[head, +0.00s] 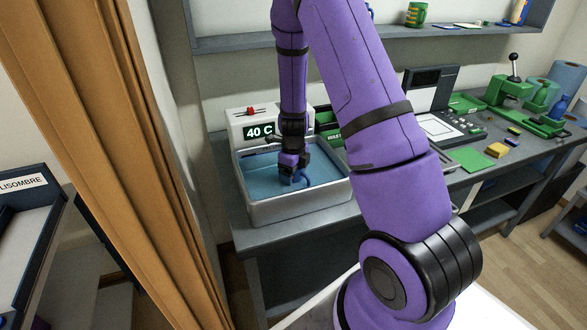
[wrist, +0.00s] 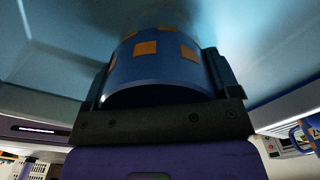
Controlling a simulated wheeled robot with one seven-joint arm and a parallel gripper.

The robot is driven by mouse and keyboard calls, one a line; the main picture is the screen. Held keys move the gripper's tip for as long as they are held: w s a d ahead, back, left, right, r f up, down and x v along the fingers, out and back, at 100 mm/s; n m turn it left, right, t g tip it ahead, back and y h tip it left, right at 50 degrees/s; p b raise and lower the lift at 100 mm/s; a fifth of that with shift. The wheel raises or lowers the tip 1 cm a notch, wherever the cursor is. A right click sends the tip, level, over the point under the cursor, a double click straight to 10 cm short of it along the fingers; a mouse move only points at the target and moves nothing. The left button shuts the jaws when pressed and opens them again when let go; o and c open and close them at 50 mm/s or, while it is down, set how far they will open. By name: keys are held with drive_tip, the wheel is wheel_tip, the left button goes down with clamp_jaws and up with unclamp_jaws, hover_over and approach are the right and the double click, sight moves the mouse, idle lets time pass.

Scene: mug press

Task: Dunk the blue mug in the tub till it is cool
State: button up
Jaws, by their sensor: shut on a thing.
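The blue mug (wrist: 160,62) has orange squares and fills the middle of the wrist view. My gripper (wrist: 160,95) is shut on it, with a finger at each side. In the head view my gripper (head: 293,163) reaches down inside the tub (head: 300,207), and a blue curved part of the mug (head: 300,180) shows just below it. The tub is pale with blue water (head: 262,180). The mug is at the water; how deep it sits I cannot tell. The display (head: 260,131) behind the tub reads 40 C.
A green press (head: 510,90), a grey machine (head: 440,125) and a yellow block (head: 497,150) stand on the bench to the right. A shelf (head: 400,32) with a green mug (head: 416,14) runs above. An orange curtain (head: 120,130) hangs at the left.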

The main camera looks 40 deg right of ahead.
drive_tip(key=shift+f, duration=0.45)
idle(0.7)
idle(0.7)
wheel_tip(320, 180, up, 12)
drive_tip(key=shift+f, duration=0.25)
idle(1.1)
